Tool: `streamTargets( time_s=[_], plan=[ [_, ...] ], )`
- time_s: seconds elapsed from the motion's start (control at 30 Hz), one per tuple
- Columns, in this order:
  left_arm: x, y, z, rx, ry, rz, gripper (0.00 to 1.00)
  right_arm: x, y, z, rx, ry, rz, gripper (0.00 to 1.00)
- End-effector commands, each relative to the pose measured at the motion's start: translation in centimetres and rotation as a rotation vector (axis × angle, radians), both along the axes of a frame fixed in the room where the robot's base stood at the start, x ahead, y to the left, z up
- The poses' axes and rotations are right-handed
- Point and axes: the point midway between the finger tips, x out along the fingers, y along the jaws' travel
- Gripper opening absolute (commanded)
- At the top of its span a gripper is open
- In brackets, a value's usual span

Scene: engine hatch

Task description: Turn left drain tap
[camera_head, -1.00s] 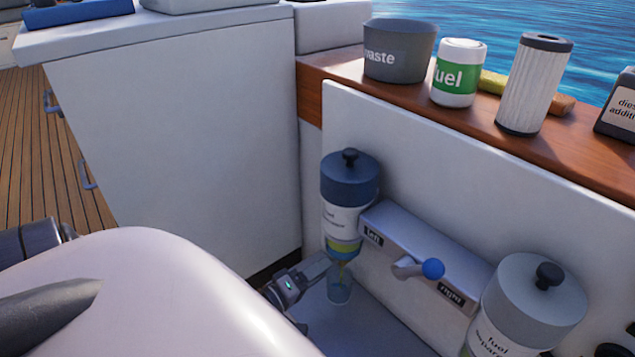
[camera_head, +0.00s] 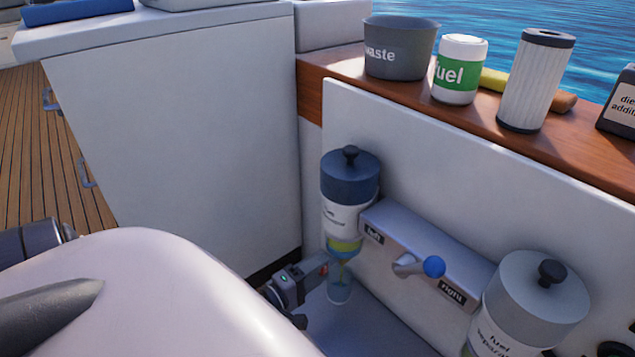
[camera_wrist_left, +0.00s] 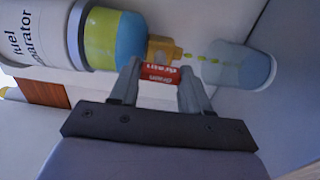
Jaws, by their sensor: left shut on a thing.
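The left fuel separator (camera_head: 350,185) has a dark blue top and a clear bowl (camera_head: 343,245) with yellow-green and blue contents. Its red drain tap (camera_wrist_left: 158,76), marked "drain left", sits beside an amber outlet (camera_wrist_left: 163,50) in the left wrist view. My left gripper (camera_wrist_left: 161,73) is shut on the red tap, one finger on each side. In the head view this gripper (camera_head: 325,266) is beside the bowl's bottom, with little of the tap showing. A clear cup (camera_head: 339,290) stands below the outlet. Yellow-green drops (camera_wrist_left: 200,57) show between outlet and cup. My right gripper is out of view.
A lever with a blue knob (camera_head: 433,266) is on the panel between "left" and "right" labels. The right separator (camera_head: 525,300) stands further right. A waste pot (camera_head: 400,50), a fuel can (camera_head: 460,70) and a filter (camera_head: 536,80) stand on the wooden ledge (camera_head: 470,105).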

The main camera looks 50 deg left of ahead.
Motion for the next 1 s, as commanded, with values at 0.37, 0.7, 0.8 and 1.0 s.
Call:
streamTargets(
  time_s=[0.37,0.7,0.8,1.0],
  plan=[
    [0.0,0.0,0.0,-0.004,0.000,0.001,0.72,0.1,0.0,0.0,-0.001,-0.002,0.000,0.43],
    [-2.0,0.2,0.1,-0.002,0.004,0.001,0.72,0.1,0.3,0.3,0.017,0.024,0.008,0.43],
    [-3.7,0.3,0.2,-0.003,0.005,0.001,0.72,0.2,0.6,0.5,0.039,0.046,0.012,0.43],
    [-6.4,0.6,0.1,-0.004,0.003,0.001,0.72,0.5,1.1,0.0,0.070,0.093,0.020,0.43]
  ],
)
